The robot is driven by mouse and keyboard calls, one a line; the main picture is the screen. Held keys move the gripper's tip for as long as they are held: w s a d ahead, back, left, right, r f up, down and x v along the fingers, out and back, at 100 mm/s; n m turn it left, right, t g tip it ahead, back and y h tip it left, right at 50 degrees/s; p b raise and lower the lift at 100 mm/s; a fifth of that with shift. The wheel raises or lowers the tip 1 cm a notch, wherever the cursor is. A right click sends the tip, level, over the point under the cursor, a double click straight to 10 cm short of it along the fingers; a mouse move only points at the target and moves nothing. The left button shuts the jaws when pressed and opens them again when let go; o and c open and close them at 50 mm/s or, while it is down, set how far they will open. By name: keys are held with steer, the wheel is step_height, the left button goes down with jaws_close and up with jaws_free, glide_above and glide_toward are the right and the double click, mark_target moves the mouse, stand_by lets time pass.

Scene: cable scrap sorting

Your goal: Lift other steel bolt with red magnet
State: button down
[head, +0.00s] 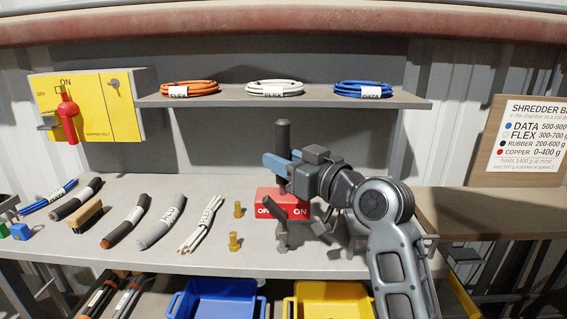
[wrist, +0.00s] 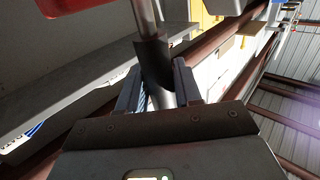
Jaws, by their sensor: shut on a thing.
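My gripper (head: 283,170) is shut on the dark upright handle (head: 283,137) of the red magnet. The magnet's red block (head: 264,199), marked OFF and ON, is below the jaws, over the bench. A dark grey steel bolt (head: 282,238) shows directly under the block; I cannot tell whether it hangs from the magnet or stands on the bench. In the wrist view the jaws (wrist: 160,88) close around the grey handle (wrist: 160,70), and a bit of red block (wrist: 65,5) shows at the top left.
Two brass-coloured bolts (head: 235,241) stand left of the magnet. Cable pieces (head: 160,224) and a brush (head: 84,217) lie farther left on the bench (head: 190,185). A blue bin (head: 215,301) and a yellow bin (head: 330,303) sit below. A shelf (head: 225,100) holds cable coils behind.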

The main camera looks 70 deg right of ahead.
mark_target(283, 194)
steer(key=shift+f+b, duration=2.85)
steer(key=shift+f, duration=0.5)
steer(key=shift+f+b, duration=0.55)
steer(key=shift+f, duration=0.2)
steer(key=shift+r, duration=0.1)
steer(key=shift+r+p, duration=4.1)
steer(key=shift+r, duration=0.6)
